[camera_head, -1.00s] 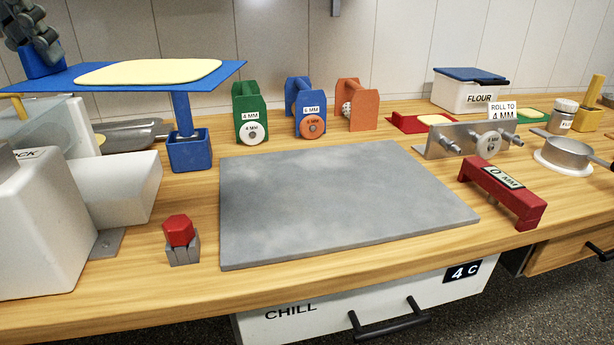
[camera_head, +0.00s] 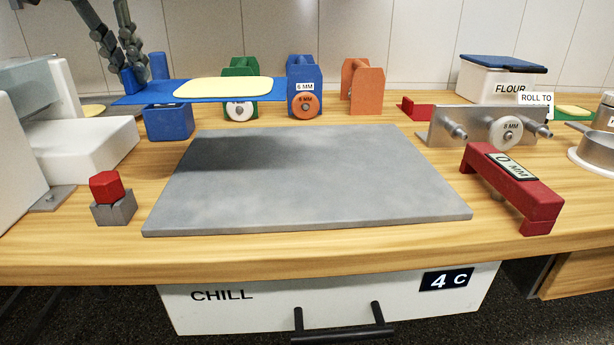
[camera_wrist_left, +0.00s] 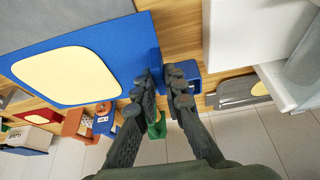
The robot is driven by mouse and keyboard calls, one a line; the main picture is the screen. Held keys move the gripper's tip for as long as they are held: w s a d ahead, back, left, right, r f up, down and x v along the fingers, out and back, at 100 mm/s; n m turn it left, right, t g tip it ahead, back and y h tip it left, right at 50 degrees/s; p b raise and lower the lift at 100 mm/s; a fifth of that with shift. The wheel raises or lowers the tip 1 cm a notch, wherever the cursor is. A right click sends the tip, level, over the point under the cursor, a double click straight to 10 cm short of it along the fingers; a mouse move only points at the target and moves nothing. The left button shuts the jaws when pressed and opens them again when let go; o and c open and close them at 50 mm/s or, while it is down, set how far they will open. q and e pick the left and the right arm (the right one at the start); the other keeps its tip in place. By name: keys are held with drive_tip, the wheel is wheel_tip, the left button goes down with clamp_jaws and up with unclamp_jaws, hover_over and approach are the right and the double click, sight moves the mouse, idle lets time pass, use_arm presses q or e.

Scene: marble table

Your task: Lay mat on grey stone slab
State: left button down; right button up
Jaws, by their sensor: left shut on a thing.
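The blue mat (camera_head: 142,98) carries a flat yellow dough sheet (camera_head: 223,87) and hangs level in the air. It is above the back left part of the grey stone slab (camera_head: 310,185), whose back left lies in shadow. My left gripper (camera_head: 131,68) is shut on the mat's left end, near a raised blue tab (camera_head: 158,66). In the left wrist view, the mat (camera_wrist_left: 128,45) and dough (camera_wrist_left: 66,75) extend left from my fingers (camera_wrist_left: 163,82). The exact grip is partly hidden. My right gripper is not in view.
Green, blue (camera_head: 304,78) and orange (camera_head: 362,88) stands are behind the slab. A red bridge gauge (camera_head: 512,185) stands at its right, a red-topped grey block (camera_head: 110,200) at its left. A white machine (camera_head: 80,145) is farther left. The slab top is bare.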

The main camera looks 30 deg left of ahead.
use_arm(q)
drive_tip(key=f, duration=0.2)
hover_over(221, 170)
drive_tip(key=s, duration=0.2)
drive_tip(key=f, duration=0.6)
drive_tip(key=shift+w+d+f+b, duration=0.2)
drive_tip(key=shift+w+d+b, duration=0.05)
drive_tip(key=shift+d+b, duration=0.1)
drive_tip(key=shift+f, duration=0.35)
wheel_tip(221, 170, down, 3)
drive_tip(key=shift+f, duration=0.1)
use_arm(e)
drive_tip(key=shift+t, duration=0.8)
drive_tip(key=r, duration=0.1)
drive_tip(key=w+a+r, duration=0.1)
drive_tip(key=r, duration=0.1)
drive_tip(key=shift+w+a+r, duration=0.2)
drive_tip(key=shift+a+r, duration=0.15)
use_arm(q)
drive_tip(key=shift+f, duration=0.1)
drive_tip(key=c, duration=2)
unclamp_jaws()
drive_tip(key=shift+c, duration=0.2)
drive_tip(key=o, duration=0.4)
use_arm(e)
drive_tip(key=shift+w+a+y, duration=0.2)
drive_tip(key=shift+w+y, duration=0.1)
